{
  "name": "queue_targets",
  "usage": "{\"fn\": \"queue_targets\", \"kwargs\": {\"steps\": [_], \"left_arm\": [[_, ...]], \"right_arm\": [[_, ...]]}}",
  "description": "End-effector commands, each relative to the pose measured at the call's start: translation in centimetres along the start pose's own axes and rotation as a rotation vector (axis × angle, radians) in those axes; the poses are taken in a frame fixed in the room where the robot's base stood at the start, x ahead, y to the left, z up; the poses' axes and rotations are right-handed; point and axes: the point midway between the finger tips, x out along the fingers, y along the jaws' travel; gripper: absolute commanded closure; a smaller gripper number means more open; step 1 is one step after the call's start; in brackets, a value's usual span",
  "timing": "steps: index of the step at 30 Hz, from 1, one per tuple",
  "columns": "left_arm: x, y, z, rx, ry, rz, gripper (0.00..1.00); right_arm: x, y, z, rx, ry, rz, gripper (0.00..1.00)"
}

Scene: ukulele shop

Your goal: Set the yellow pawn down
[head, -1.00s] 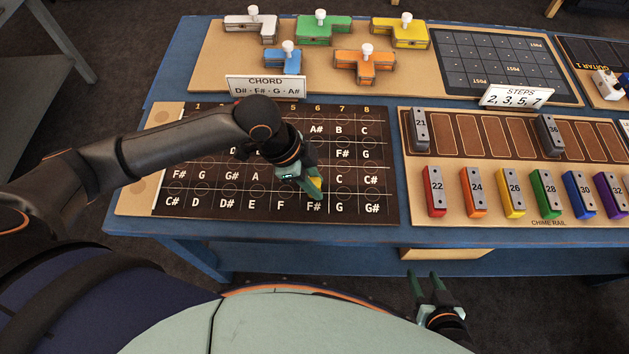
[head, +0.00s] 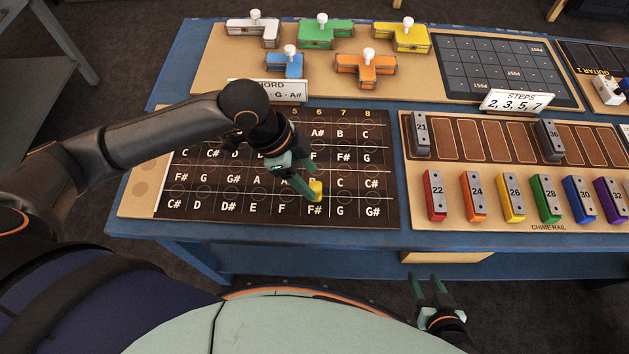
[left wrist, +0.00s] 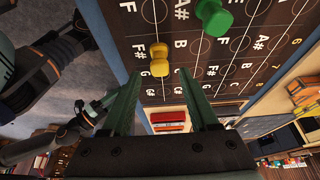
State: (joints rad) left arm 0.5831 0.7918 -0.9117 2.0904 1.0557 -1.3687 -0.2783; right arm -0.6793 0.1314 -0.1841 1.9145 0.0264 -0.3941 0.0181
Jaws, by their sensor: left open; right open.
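The yellow pawn (head: 316,189) stands on the dark note board (head: 240,212), just above the F# label of the bottom row. It also shows in the left wrist view (left wrist: 159,60), upright and beyond my fingertips. My left gripper (head: 303,180) is open close to the pawn, on its left in the head view. In the left wrist view its fingers (left wrist: 165,100) are spread with nothing between them. My right gripper (head: 427,289) is open and empty in front of the table's front edge.
A green pawn (left wrist: 213,16) stands on the board in the left wrist view; my left arm hides it in the head view. The chord card (head: 278,91) is behind that arm. The chime rail (head: 455,222) with coloured bars lies to the right.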

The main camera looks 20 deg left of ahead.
Motion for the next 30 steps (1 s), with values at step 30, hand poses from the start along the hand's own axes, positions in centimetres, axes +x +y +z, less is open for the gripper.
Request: {"fn": "queue_targets", "kwargs": {"steps": [30], "left_arm": [[-8.0,0.0,0.0,0.000,-0.001,0.001,0.39]], "right_arm": [[-0.6,-0.1,-0.7,0.000,0.001,0.000,0.50]]}}
